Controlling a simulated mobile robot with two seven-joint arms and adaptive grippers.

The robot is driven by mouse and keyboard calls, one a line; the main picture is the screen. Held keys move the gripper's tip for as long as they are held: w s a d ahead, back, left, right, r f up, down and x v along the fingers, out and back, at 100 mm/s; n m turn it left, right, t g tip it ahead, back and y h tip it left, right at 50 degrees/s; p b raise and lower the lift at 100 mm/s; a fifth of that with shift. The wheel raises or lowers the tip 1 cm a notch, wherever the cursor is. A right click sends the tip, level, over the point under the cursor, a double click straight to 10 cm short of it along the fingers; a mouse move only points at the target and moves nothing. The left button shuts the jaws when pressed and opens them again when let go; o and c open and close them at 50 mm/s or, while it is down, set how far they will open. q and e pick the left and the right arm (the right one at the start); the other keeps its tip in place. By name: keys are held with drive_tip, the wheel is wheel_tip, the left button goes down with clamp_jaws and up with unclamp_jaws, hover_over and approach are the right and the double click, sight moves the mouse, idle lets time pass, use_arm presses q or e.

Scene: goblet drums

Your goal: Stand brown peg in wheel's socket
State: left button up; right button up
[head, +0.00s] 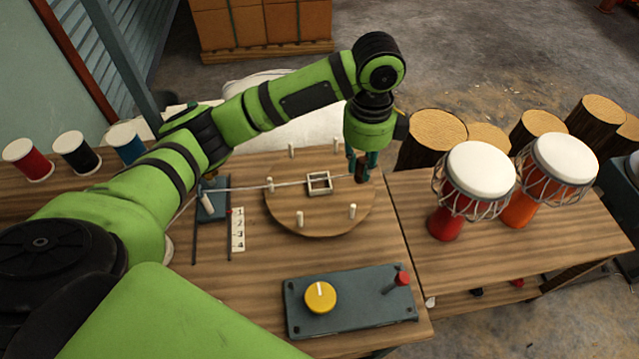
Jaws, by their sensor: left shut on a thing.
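The round wooden wheel (315,222) lies flat on the workbench, with several pale pegs standing around its rim and a small square metal frame (319,183) at its middle. My left gripper (363,163) points down over the wheel's right rim. It is shut on the brown peg (361,174), a short dark piece that looks upright between the fingertips. The fingers hide part of the peg. I cannot tell whether its lower end is in a socket, touching the wheel or just above it. My right gripper is not in view.
A grey control box (350,303) with a yellow knob (320,297) and red-tipped lever sits in front. A string runs across the wheel from a dark stand (212,210) at left. Two goblet drums (475,180) stand at right; spools stand at far left.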

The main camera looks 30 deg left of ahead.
use_arm(q)
drive_tip(key=a+f+m+p, duration=0.1)
drive_tip(key=a+f+m, duration=0.1)
drive_tip(key=a, duration=0.1)
drive_tip(key=w+a+f+m+p, duration=0.1)
drive_tip(key=a+f+m, duration=0.1)
drive_tip(key=a+f, duration=0.1)
drive_tip(key=w+a+f+m+p, duration=0.1)
drive_tip(key=a+f, duration=0.1)
drive_tip(key=a, duration=0.2)
drive_tip(key=shift+w+a+f+m+p, duration=0.15)
drive_tip(key=shift+a+f+m+p, duration=0.1)
drive_tip(key=shift+m+p, duration=0.15)
wheel_tip(320, 180, down, 4)
drive_tip(key=shift+f+p, duration=0.1)
drive_tip(key=shift+p, duration=0.55)
drive_tip(key=o, duration=0.5)
drive_tip(key=shift+f, duration=0.15)
drive_tip(key=o, duration=0.4)
drive_tip(key=shift+o, duration=0.2)
